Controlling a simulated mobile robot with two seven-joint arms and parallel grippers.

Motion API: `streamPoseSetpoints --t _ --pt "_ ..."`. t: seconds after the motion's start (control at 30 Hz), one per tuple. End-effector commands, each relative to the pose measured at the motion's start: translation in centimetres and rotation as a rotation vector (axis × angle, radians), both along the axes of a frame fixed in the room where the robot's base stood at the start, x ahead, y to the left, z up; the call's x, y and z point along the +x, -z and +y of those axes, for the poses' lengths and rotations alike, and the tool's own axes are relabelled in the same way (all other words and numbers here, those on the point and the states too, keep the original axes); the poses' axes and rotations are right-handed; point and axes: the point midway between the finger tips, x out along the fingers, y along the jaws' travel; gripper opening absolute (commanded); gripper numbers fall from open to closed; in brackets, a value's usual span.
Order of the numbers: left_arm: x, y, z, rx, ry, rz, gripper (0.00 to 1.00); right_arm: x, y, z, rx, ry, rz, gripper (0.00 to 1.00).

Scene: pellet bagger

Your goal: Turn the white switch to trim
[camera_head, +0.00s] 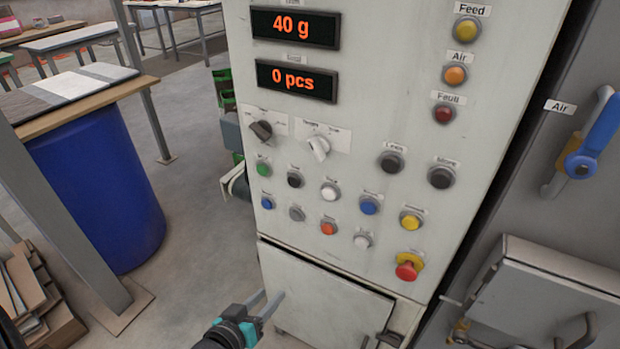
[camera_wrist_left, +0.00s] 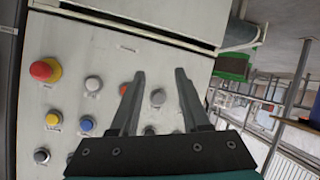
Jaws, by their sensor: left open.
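The white switch (camera_head: 319,147) is a rotary knob on the cabinet front, below the two red-lit displays. Its handle stands tilted on a pale label plate with small words on either side, too blurred to read surely. My left gripper (camera_head: 270,302) is low in the head view, below the button rows and in front of the lower door, well apart from the switch. In the left wrist view its two fingers (camera_wrist_left: 160,73) are spread with nothing between them, facing the panel's lower buttons. I cannot make out the white switch in that view. My right gripper is not in view.
A black switch (camera_head: 261,130) sits just left of the white one. Several coloured buttons lie below, with a red emergency stop (camera_head: 408,267) at lower right. A blue-handled air valve (camera_head: 590,145) is on the right. A blue barrel (camera_head: 100,190) stands left; floor between is clear.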

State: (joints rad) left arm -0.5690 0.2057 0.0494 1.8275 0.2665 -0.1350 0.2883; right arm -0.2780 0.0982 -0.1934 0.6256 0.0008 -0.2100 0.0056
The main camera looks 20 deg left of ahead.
Motion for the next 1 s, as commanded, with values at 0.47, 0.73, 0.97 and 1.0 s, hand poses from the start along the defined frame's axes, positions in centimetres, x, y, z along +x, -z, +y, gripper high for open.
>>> streamPoseSetpoints --t 0.47,0.73,0.97,1.0 --pt "0.7 -26.1 -1.5 -0.182 0.019 -0.412 0.46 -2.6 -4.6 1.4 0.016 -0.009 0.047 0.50" --pt "1.6 -27.3 -1.8 -0.194 0.024 -0.437 0.46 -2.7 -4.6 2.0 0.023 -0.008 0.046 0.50" --pt "4.3 -27.3 -2.0 -0.194 0.024 -0.437 0.46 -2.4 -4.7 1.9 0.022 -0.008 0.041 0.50" --pt "4.9 -27.3 -2.0 -0.194 0.025 -0.438 0.46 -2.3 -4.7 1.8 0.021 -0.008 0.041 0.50"
